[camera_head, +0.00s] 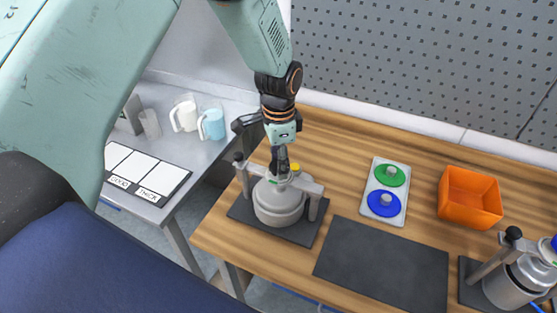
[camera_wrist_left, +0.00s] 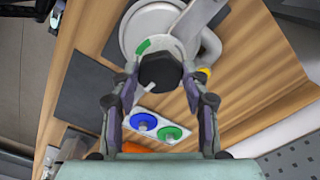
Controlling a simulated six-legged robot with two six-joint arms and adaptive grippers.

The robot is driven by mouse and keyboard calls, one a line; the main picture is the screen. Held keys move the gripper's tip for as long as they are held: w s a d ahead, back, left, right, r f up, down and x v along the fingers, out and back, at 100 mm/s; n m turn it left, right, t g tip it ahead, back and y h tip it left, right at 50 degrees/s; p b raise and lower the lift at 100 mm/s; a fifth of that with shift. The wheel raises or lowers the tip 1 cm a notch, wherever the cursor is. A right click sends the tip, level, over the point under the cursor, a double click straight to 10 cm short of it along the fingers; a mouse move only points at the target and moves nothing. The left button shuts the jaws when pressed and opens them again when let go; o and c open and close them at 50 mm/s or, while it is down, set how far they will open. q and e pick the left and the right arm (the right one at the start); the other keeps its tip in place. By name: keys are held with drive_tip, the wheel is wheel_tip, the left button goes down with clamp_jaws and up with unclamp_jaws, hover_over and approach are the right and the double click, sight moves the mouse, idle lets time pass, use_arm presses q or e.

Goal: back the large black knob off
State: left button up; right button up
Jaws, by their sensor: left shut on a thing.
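The large black knob (camera_wrist_left: 160,70) sits on top of the grey drum agitator, between the fingertips of my left gripper (camera_wrist_left: 160,74) in the left wrist view. The gripper (camera_head: 281,165) points down from above and is shut on the knob; its fingers hide the knob in the head view. The agitator's grey drum (camera_head: 278,203) stands upright under a crossbar clamp on a dark mat (camera_head: 308,232). A green mark and a yellow part show beside the knob. My right gripper is in neither view.
A tray (camera_head: 376,165) holds a green and a blue disc. An orange bin (camera_head: 470,197) stands to its right. A bare dark mat (camera_head: 382,264) lies in front. A second agitator (camera_head: 515,282) stands at the right edge. Mugs (camera_head: 211,122) stand on the left table.

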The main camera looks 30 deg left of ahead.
use_arm(q)
drive_tip(key=n, duration=0.4)
drive_tip(key=shift+n, duration=0.3)
drive_tip(key=n, duration=0.4)
drive_tip(key=shift+n, duration=0.3)
drive_tip(key=n, duration=0.4)
drive_tip(key=shift+s+d+f+n, duration=0.1)
drive_tip(key=shift+s+n, duration=0.05)
drive_tip(key=shift+n, duration=1.65)
drive_tip(key=o, duration=1.1)
drive_tip(key=shift+w, duration=0.2)
drive_tip(key=shift+o, duration=0.2)
